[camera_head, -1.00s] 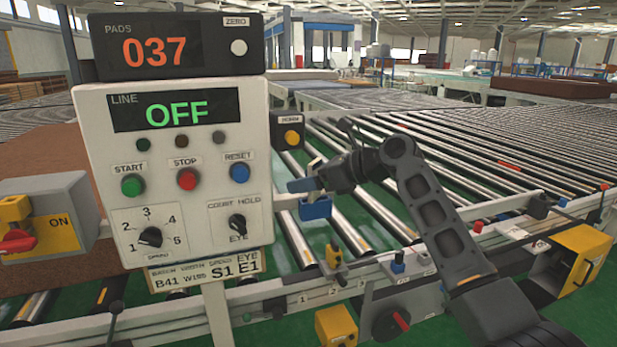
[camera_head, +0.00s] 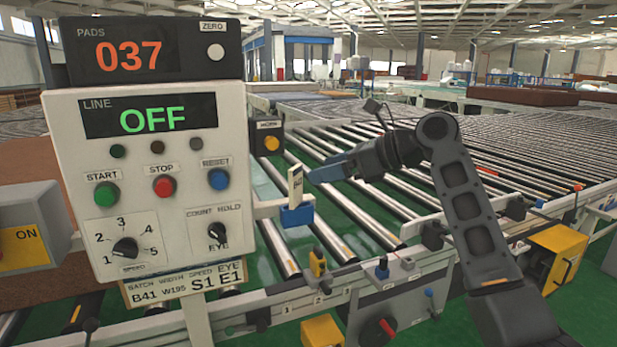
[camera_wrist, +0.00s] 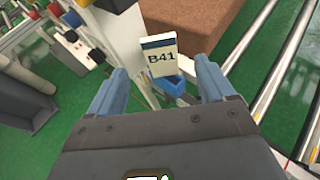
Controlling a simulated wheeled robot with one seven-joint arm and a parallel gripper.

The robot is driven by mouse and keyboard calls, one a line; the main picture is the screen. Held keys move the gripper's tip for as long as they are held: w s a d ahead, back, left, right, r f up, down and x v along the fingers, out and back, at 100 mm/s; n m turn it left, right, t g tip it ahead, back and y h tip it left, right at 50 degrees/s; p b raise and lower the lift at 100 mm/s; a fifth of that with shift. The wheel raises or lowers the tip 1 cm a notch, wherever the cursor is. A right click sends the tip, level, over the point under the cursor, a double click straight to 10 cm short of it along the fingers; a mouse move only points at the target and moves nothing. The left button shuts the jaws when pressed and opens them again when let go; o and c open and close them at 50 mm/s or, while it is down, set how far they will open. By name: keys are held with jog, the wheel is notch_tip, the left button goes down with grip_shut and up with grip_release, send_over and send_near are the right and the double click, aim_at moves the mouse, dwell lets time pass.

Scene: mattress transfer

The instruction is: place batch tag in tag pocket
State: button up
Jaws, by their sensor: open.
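The batch tag (camera_head: 295,186) is a small white card with a dark top edge. It stands upright in the blue tag pocket (camera_head: 297,215), on a bracket at the right side of the control panel. In the wrist view the tag (camera_wrist: 161,60) reads B41, and the pocket (camera_wrist: 168,84) shows below it. My gripper (camera_head: 312,176) is just right of the tag in the head view. In the wrist view its blue fingers are spread wide, with the tag beyond and between them, apart from both.
The control panel (camera_head: 150,235) stands close on the left, its line display reading OFF. A black box with a yellow button (camera_head: 270,142) sits behind the pocket. Rollers (camera_head: 345,215) stretch behind. A rail with knobs and yellow boxes (camera_head: 565,250) runs in front.

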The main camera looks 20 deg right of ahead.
jog(key=s+a+f+n+t+h, duration=0.15)
jog(key=s+f, duration=0.25)
jog(key=f, duration=0.6)
jog(key=s+a+f+n+t+h, duration=0.1)
jog(key=s+a+f+n+h, duration=0.3)
jog(key=f, duration=0.6)
jog(key=s+a+f+n+t+h, duration=0.1)
jog(key=s+f, duration=0.4)
jog(key=s, duration=0.3)
jog(key=s+a+f+n, duration=0.1)
jog(key=s+f+n, duration=0.1)
jog(key=s+f, duration=0.45)
jog(key=s+n+h, duration=0.3)
jog(key=s+n, duration=0.4)
jog(key=s, duration=1.2)
jog(key=s+d+r+n+t, duration=0.1)
jog(key=s+r+n, duration=1)
jog(key=s, duration=0.3)
jog(key=shift+s+d+t, duration=0.15)
jog(key=shift+s+t, duration=0.1)
jog(key=shift+t, duration=0.1)
jog(key=shift+n, duration=0.25)
